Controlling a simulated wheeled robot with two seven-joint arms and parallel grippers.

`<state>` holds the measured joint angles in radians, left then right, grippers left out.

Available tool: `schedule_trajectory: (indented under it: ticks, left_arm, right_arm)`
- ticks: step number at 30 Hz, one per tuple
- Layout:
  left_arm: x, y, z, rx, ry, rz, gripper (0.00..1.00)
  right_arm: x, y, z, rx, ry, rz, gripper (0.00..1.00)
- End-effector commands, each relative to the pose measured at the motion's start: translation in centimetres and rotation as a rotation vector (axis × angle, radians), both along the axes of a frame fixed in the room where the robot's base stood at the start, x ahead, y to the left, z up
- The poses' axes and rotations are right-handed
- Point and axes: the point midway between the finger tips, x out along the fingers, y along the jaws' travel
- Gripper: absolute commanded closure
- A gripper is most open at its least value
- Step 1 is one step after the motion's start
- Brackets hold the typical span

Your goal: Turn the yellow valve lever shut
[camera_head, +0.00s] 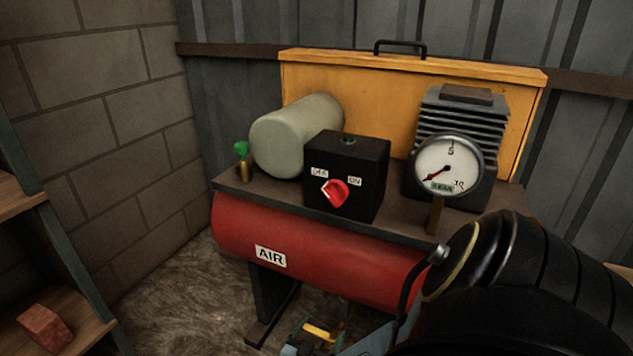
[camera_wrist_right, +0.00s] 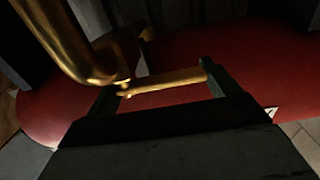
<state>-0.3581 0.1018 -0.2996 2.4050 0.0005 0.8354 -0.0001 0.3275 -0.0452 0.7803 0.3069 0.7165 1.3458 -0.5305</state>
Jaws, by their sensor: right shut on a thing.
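The yellow valve lever (camera_head: 318,331) shows at the bottom of the head view, below the red air tank. In the wrist view the lever (camera_wrist_right: 165,82) spans between the two fingertips of my right gripper (camera_wrist_right: 160,88), which is shut on it. A curved brass pipe (camera_wrist_right: 72,45) meets the lever's left end there. My right gripper (camera_head: 316,338) is partly cut off by the bottom edge of the head view. The valve body is mostly hidden in the head view. My left gripper is in neither view.
The red tank (camera_head: 310,250) marked AIR carries a black switch box (camera_head: 355,165) with a red knob, a pressure gauge (camera_head: 447,165) and a green-topped brass fitting (camera_head: 243,162). A shelf with a brick (camera_head: 45,328) stands at the left. The floor between is clear.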

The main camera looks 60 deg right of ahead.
Motion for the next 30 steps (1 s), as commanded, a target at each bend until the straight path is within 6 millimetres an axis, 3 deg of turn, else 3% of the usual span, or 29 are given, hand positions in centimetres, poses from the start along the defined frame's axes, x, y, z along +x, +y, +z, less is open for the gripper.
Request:
schedule_trajectory:
  ticks: [4, 5, 7, 17, 20, 30]
  left_arm:
    - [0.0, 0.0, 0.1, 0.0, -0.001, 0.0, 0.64]
    - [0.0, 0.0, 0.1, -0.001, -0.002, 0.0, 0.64]
    - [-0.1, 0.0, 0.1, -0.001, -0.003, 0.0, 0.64]
    - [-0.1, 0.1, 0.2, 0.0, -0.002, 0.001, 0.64]
    - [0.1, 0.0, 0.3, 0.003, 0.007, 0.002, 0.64]
    - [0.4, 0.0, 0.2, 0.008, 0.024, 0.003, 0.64]
  right_arm:
    - [-0.1, -0.2, 0.1, -0.006, 0.001, -0.006, 0.53]
    - [-0.1, -0.2, 0.1, -0.006, 0.001, -0.006, 0.09]
    - [-0.1, -0.2, 0.1, -0.007, 0.001, -0.006, 0.0]
    - [-0.1, 0.5, 0.1, -0.002, 0.0, -0.002, 0.0]
    - [-0.2, 1.9, 0.0, -0.001, 0.0, -0.001, 0.0]
    - [-1.0, 9.4, 0.0, -0.001, 0.001, -0.002, 0.0]
